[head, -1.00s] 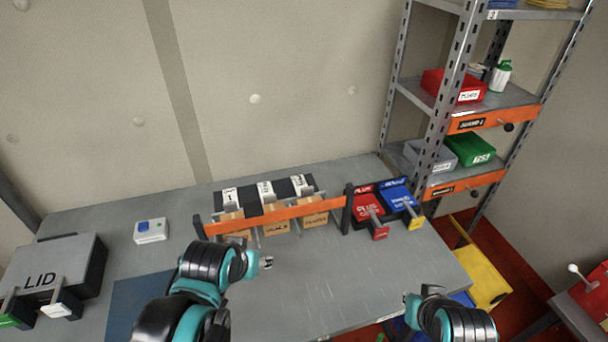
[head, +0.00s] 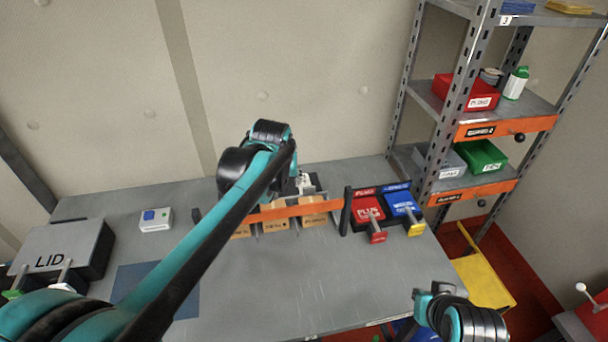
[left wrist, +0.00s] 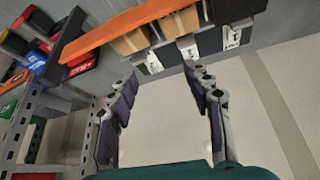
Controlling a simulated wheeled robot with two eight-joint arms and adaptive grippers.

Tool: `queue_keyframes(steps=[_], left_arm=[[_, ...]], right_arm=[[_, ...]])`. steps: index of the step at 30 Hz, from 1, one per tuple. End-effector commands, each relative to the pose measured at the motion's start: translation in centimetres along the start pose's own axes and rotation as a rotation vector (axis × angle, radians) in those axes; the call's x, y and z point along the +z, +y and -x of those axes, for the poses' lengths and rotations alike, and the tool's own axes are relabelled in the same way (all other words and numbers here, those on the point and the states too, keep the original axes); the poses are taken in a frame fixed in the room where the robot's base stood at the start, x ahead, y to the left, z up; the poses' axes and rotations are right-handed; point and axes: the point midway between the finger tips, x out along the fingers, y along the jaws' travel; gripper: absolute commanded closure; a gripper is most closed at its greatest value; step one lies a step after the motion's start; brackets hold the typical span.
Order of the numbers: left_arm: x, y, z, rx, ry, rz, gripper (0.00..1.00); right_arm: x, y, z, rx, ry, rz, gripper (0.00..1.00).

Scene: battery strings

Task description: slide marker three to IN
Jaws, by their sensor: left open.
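A dark strip with white marker tags stands behind an orange rail (head: 285,212) at the table's back. In the head view a white tag, apparently marker three (head: 305,184), shows at the strip's right end; my left arm hides the others. In the left wrist view, white tags show in a row: one nearest the red block (left wrist: 152,63), a middle one (left wrist: 188,47) and another (left wrist: 232,37). My left gripper (left wrist: 162,76) is open and empty, its fingers just short of the row. My right gripper (head: 432,290) is far right; its jaws are unclear.
Cardboard-coloured boxes (head: 312,219) sit at the rail. Red (head: 367,210) and blue (head: 402,203) handled blocks stand right of it. A lidded grey box (head: 60,245) and small white device (head: 156,219) are left. A metal shelf (head: 440,120) rises right.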

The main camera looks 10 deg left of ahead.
Motion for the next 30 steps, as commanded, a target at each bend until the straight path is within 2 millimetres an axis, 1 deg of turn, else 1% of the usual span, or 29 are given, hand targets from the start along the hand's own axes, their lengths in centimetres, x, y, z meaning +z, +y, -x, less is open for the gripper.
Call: queue_keyframes(steps=[1, 3, 5, 6, 8, 9, 11, 12, 15, 18, 26, 30], left_arm=[[-2.1, 0.7, -1.3, -0.007, -0.008, 0.013, 0.50], [-4.4, 1.4, -3.5, -0.020, -0.023, 0.037, 0.50], [-6.2, 2.0, -5.5, -0.033, -0.034, 0.056, 0.50], [-7.3, 2.5, -7.0, -0.041, -0.042, 0.070, 0.50], [-8.7, 3.1, -9.3, -0.053, -0.053, 0.090, 0.50], [-9.5, 3.5, -10.9, -0.061, -0.059, 0.102, 0.50], [-10.4, 4.0, -13.2, -0.074, -0.069, 0.121, 0.50], [-10.9, 4.3, -14.7, -0.081, -0.074, 0.133, 0.50], [-11.7, 4.9, -17.7, -0.097, -0.085, 0.157, 0.50], [-12.0, 5.2, -19.8, -0.108, -0.091, 0.172, 0.50], [-11.8, 5.2, -22.8, -0.115, -0.096, 0.183, 0.50], [-11.6, 5.0, -25.2, -0.115, -0.095, 0.182, 0.50]], right_arm=[[-0.2, 0.0, 0.2, 0.000, 0.000, 0.000, 1.00], [-0.3, 0.0, 0.4, 0.000, 0.000, 0.000, 1.00], [-0.4, 0.0, 0.6, 0.000, 0.000, 0.000, 1.00], [-0.5, 0.0, 0.7, 0.000, 0.000, 0.000, 1.00], [-0.6, 0.0, 0.8, 0.000, 0.000, 0.000, 1.00], [-0.6, 0.0, 0.8, 0.000, 0.000, 0.000, 1.00], [-0.7, 0.0, 0.9, 0.000, 0.000, 0.000, 1.00], [-0.7, 0.0, 1.0, 0.000, 0.000, 0.000, 1.00], [-0.8, 0.0, 1.1, 0.000, 0.000, 0.000, 1.00], [-0.8, 0.0, 1.2, 0.000, 0.000, 0.000, 1.00], [-0.6, 0.0, 0.8, 0.000, 0.000, 0.000, 1.00], [-0.2, 0.0, 0.3, 0.000, 0.000, 0.000, 1.00]])
